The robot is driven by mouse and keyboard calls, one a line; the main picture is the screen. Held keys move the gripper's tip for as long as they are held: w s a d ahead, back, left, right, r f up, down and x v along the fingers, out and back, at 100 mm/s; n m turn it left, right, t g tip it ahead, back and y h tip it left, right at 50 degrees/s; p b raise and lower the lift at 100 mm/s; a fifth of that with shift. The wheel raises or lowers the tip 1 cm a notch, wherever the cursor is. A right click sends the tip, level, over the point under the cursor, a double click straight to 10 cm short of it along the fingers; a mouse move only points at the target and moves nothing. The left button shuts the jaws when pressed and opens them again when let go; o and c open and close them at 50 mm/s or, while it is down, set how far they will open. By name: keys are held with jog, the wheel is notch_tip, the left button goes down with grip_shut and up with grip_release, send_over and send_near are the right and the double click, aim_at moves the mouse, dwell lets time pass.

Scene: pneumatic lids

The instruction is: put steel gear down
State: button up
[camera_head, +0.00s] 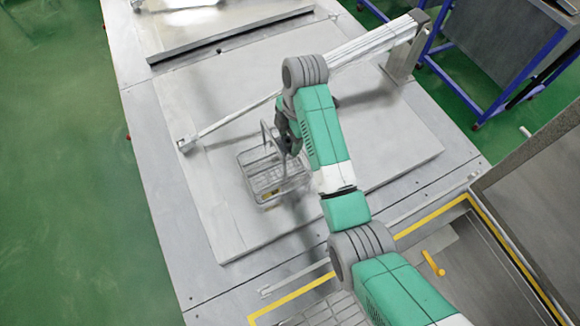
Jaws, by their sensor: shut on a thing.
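My gripper (291,147) is at the end of the green and grey arm, over the middle of the metal platform. It is shut on a grey wire basket (262,184) by its upright handle. The basket is over the pale plate (228,221); I cannot tell whether it touches the plate or hangs just above it. I cannot make out a steel gear as such; the basket's contents are unclear at this size. My wrist and forearm hide part of the basket's right side and the handle grip.
A long metal bar (352,50) slopes across the plate behind my gripper, from a post at the right. A dark-edged raised frame (228,32) lies farther back. Blue-legged tables stand at the upper right. The plate's front left is clear.

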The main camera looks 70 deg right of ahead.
aim_at(288, 168)
notch_tip(288, 168, down, 12)
jog(key=shift+r, duration=0.15)
dwell(0.3)
jog(key=o, duration=1.2)
jog(key=shift+c, duration=0.2)
jog(key=r, duration=0.4)
jog(key=d+r, duration=0.1)
jog(key=r, duration=0.3)
jog(key=s+r, duration=0.1)
jog(key=r, duration=0.3)
jog(key=shift+s+d, duration=0.1)
jog(key=shift+d, duration=0.1)
